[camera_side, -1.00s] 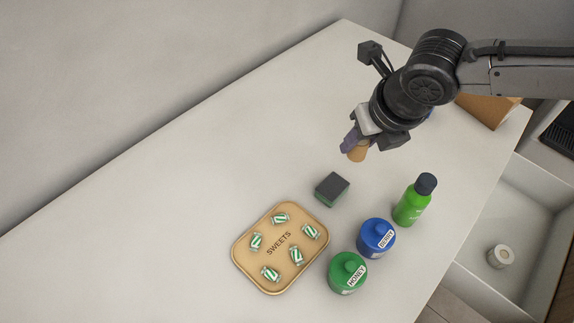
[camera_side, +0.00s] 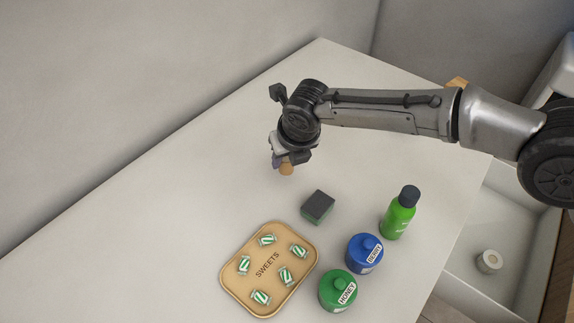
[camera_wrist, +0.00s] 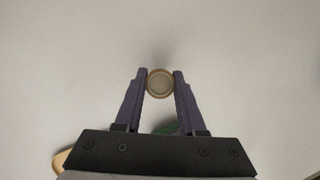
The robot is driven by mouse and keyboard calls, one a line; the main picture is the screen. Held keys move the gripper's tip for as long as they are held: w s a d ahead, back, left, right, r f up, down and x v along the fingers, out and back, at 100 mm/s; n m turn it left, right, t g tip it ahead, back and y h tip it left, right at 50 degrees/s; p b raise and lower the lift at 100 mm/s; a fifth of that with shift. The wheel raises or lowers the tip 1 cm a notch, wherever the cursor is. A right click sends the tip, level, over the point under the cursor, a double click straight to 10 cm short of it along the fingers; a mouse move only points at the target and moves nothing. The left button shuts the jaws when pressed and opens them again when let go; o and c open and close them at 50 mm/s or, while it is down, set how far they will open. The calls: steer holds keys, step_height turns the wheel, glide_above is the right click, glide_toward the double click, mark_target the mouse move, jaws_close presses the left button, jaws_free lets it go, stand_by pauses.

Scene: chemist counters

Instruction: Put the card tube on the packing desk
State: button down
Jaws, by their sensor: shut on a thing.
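The card tube (camera_side: 287,169) is a small tan cylinder held in my gripper (camera_side: 281,164), above the white counter in the side view. In the wrist view the tube (camera_wrist: 160,82) shows end-on as a round tan rim with a pale centre. Both purple fingers of my gripper (camera_wrist: 160,85) press on its sides. Most of the tube is hidden by the fingers in the side view. Whether it touches the counter (camera_side: 180,210) cannot be told. I cannot tell from a label which surface is the packing desk.
A dark-topped green block (camera_side: 317,206) lies nearest my gripper. A sweets tray (camera_side: 268,308), a green honey jar (camera_side: 338,291), a blue berry jar (camera_side: 364,254) and a green bottle (camera_side: 398,218) stand in front. An open drawer (camera_side: 470,285) holds a pale roll (camera_side: 489,262). The counter's left is clear.

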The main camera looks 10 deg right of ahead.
mark_target(287, 168)
steer(key=shift+f, duration=1.35)
steer(key=shift+f, duration=0.1)
steer(key=c, duration=0.5)
jaws_free()
steer(key=v, duration=1.2)
